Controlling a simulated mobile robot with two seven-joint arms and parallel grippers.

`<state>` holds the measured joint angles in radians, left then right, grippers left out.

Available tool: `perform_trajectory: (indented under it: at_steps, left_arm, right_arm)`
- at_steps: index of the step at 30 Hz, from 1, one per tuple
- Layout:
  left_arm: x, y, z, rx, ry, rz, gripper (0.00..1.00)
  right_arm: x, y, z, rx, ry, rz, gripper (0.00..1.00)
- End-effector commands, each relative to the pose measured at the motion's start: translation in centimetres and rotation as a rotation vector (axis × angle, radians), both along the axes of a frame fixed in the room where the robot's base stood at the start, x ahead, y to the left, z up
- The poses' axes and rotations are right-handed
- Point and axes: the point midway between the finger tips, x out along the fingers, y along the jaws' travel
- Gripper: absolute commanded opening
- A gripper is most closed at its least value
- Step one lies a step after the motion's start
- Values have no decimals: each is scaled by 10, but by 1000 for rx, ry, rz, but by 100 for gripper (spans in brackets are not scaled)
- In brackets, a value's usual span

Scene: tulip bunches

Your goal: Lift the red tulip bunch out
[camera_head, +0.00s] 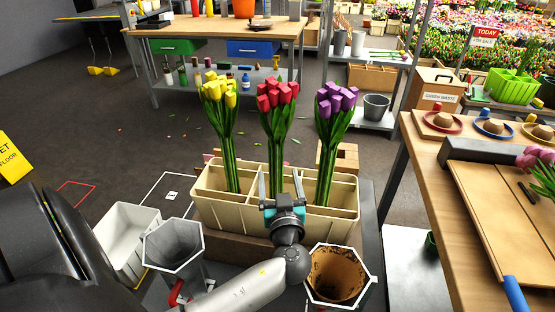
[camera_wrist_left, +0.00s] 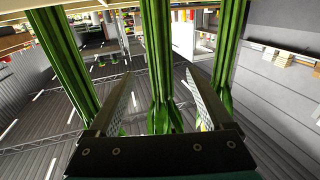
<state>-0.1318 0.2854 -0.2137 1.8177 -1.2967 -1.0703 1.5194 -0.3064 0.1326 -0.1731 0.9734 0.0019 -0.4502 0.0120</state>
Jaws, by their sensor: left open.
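The red tulip bunch (camera_head: 278,96) stands upright in the middle of a cream divided crate (camera_head: 335,222), its green stems going down into it. A yellow tulip bunch (camera_head: 219,92) stands to its left and a purple tulip bunch (camera_head: 335,101) to its right. My left gripper (camera_head: 282,176) is open at the crate's front, its fingers on either side of the red bunch's stems in the picture. In the left wrist view, the middle stems (camera_wrist_left: 160,60) show between the two open fingers (camera_wrist_left: 160,92); touching cannot be told. The flower heads are out of that view.
A grey pot (camera_head: 173,247) and a brown-lined pot (camera_head: 338,274) stand in front of the crate. A white bin (camera_head: 124,236) is at left. A wooden worktable (camera_head: 440,170) stands at right. Air above the tulips looks clear, with a workbench (camera_head: 215,28) behind.

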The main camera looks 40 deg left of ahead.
Motion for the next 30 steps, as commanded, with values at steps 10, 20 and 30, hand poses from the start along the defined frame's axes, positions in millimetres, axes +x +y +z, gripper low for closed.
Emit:
perform_trajectory:
  at_steps: [10,20,30]
  left_arm:
    - [25,26,2,5,-1,-1,84]
    - [47,49,1,0,1,-1,84]
    - [46,48,2,-1,2,-1,65]
  right_arm:
    - [4,2,1,2,-1,0,50]
    - [11,6,5,5,-3,1,50]
    - [7,7,5,6,1,0,50]
